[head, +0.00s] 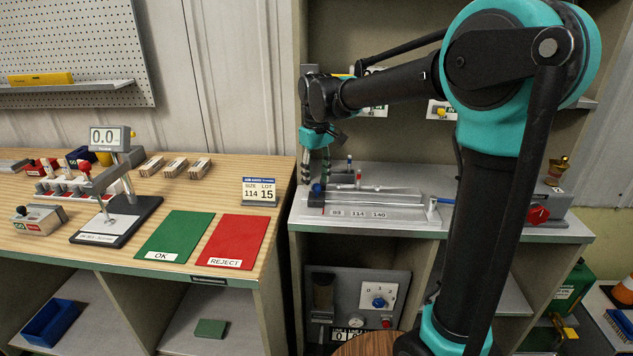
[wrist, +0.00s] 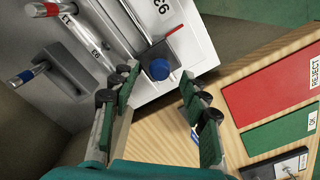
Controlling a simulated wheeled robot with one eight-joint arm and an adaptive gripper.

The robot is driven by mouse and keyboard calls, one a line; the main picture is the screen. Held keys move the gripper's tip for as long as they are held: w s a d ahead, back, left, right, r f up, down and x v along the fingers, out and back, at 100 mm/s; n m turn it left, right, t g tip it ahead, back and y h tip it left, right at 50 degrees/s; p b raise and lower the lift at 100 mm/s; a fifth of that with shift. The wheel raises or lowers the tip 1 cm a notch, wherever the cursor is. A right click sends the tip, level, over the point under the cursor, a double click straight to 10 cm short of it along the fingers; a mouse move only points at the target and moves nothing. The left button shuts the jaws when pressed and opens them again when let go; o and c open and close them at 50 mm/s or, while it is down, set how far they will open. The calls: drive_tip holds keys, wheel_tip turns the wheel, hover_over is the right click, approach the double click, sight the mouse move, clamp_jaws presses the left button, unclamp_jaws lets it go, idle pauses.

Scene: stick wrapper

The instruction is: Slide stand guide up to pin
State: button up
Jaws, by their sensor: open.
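A grey-white stand (head: 410,213) on the right bench bears a row of size plates, with 114 and 140 readable. A blue round knob (head: 317,189) is at its left end, on what looks like the sliding guide; a thin red mark lies beside it. The knob also shows in the wrist view (wrist: 158,69), at the end of a metal rod. My gripper (head: 317,170) hangs above the knob, pointing down. In the wrist view my gripper (wrist: 160,90) is open and empty, with the knob beyond and between its fingers. I cannot tell which part is the pin.
Upright posts with red and blue tips (wrist: 34,70) stand close by on the stand's far side. The left bench holds a gauge (head: 112,139), a green OK mat (head: 174,232) and a red REJECT mat (head: 237,238).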

drive_tip(key=shift+f, duration=0.7)
drive_tip(key=shift+c, duration=0.4)
clamp_jaws()
